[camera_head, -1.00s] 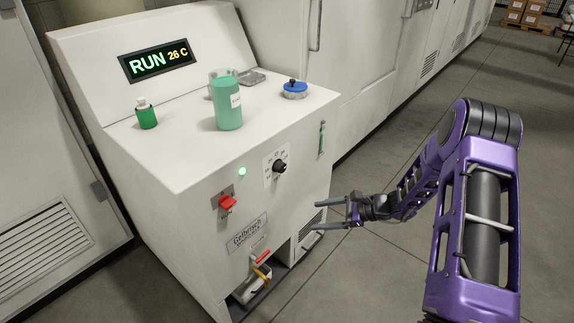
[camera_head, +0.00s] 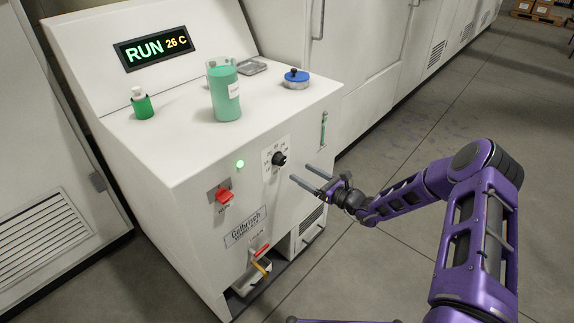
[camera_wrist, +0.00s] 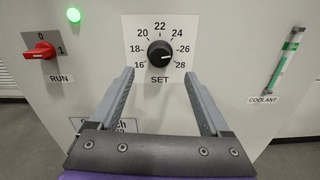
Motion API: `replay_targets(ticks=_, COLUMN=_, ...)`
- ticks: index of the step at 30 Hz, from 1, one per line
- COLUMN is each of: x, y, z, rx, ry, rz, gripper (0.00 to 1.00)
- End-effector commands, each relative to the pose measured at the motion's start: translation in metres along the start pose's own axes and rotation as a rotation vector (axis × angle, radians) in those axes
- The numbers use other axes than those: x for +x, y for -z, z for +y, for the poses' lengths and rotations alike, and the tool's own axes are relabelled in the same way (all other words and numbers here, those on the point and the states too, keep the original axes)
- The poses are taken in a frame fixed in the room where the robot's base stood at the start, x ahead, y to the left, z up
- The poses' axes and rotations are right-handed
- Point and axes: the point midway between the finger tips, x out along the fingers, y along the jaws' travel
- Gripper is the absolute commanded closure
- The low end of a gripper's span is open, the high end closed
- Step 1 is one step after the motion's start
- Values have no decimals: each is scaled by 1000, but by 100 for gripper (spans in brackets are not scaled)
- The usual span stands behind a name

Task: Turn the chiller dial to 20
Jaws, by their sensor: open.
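The chiller dial (camera_head: 279,158) is a round black knob on the front of the white chiller. In the wrist view the dial (camera_wrist: 160,53) sits above SET, within a scale from 16 to 28. Its pointer mark is too small to read surely. The chiller display (camera_head: 154,48) shows RUN and 26 C. My gripper (camera_head: 301,172) is open and empty, in front of the dial and to its right in the head view. In the wrist view my gripper (camera_wrist: 159,74) has one finger on each side of the dial, lower in the picture, apart from it.
A red RUN switch (camera_wrist: 40,51) and a lit green lamp (camera_wrist: 73,15) are left of the dial. A coolant gauge (camera_wrist: 287,60) is at its right. A green jug (camera_head: 225,92), a small green bottle (camera_head: 142,104) and a blue-lidded container (camera_head: 296,79) stand on top.

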Motion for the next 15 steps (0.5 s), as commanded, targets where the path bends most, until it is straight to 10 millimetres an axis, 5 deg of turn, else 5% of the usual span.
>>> replay_targets(ticks=6, x=46, y=1, z=1, rx=-3, ry=-3, rz=0, gripper=19)
replay_targets(ticks=15, x=76, y=1, z=1, rx=-1, ry=-2, rz=0, gripper=19)
